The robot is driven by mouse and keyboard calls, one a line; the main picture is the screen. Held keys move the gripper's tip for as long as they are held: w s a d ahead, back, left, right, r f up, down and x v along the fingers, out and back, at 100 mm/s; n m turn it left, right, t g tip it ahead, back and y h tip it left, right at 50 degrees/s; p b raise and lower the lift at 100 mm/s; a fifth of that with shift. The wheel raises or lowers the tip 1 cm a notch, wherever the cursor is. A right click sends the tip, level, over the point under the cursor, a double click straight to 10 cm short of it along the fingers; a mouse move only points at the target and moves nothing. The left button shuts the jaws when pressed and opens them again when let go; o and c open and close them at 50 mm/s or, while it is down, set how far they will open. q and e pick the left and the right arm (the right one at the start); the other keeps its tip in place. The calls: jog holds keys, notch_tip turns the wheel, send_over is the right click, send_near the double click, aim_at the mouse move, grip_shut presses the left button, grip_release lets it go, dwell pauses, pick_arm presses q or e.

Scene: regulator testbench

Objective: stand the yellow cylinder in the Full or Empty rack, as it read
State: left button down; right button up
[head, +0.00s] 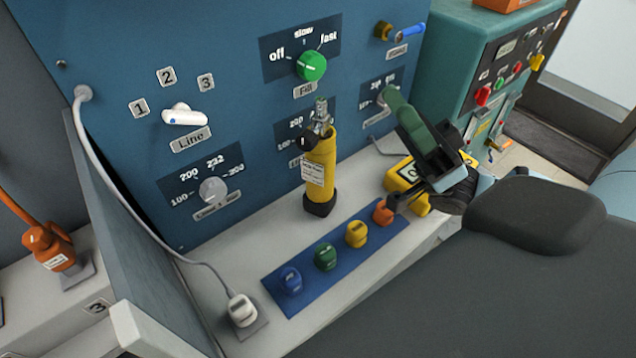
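The yellow cylinder (319,165) stands upright on the light bench, in front of the blue panel. It has a dark base, a white label and a metal valve with a black knob on top. My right gripper (408,168) is to the right of the cylinder and apart from it, low over the bench. Its fingers look spread, with a dark green one above and a black one below near the orange cap; I see nothing clearly held. My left gripper is not in view. No rack marked Full or Empty is seen.
A blue mat (308,268) holds blue, green, yellow and orange caps (384,212). A yellow meter (403,180) is partly behind my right gripper. The panel carries a green Fill knob (310,66) and a white Line knob (184,116). A cable runs to a white plug (241,310).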

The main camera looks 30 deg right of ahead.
jog(key=a+n+g+h+b, duration=0.1)
jog(key=a+n+g+h, duration=0.2)
jog(key=n+g, duration=1.15)
jog(key=r+n+t+h+b, duration=0.2)
jog(key=n+t+h+b, duration=0.15)
jog(key=n+h, duration=1.45)
send_over(325, 100)
jog(key=s+d, duration=0.1)
jog(key=s, duration=0.1)
jog(key=shift+w+f+m+h+p, duration=0.2)
jog(key=shift+m+h+p, duration=0.2)
jog(key=shift+m+h, duration=0.3)
jog(key=shift+x, duration=3.2)
jog(key=shift+w+a+f, duration=0.1)
jog(key=shift+f, duration=0.55)
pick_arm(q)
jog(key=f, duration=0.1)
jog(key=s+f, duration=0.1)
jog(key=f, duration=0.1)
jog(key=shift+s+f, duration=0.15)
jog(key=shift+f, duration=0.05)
